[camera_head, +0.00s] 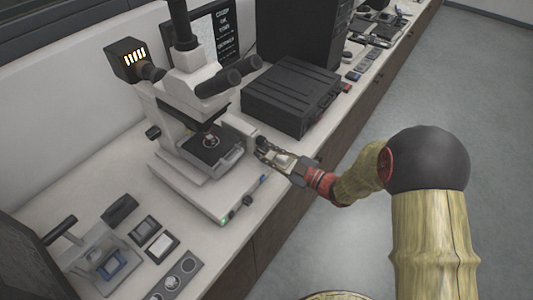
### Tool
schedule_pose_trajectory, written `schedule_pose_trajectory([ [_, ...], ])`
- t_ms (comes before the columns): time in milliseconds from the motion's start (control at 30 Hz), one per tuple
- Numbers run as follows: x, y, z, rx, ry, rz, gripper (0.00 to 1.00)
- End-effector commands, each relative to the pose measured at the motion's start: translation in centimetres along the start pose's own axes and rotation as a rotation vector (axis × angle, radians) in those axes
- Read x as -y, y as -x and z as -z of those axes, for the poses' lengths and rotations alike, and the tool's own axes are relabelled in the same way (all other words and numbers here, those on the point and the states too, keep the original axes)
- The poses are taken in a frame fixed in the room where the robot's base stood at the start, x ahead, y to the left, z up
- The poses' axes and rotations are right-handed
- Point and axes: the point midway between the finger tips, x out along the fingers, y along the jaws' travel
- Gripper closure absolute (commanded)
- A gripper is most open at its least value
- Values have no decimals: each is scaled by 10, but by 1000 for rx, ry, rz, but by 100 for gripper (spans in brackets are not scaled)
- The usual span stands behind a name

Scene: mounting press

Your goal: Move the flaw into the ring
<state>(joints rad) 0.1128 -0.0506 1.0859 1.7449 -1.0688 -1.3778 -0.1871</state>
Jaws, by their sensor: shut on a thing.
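The white microscope (192,97) stands on the bench, left of centre. Its dark stage (203,158) carries a small round pale sample (211,141) under the objective. A ring-like outline shows around the sample, but it is too small to make out clearly. No flaw can be told at this size. My gripper (263,149) reaches in from the right, at the microscope's right side. It is shut on what looks like a knob beside the stage. The fingers largely hide that knob.
A black ribbed case (290,98) stands behind my gripper, with a tall dark cabinet (302,33) behind it. A small white press (103,262) and several small trays lie at the front left. The bench edge runs below my arm, with open floor at right.

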Motion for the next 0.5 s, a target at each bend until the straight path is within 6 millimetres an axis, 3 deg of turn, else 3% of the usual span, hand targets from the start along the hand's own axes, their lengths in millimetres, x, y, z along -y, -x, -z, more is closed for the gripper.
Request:
schedule_pose_trajectory([
  [267,0,0,0,1,-1,0,100],
  [300,0,0,0,1,-1,0,78],
  [500,0,0,0,1,-1,0,66],
])
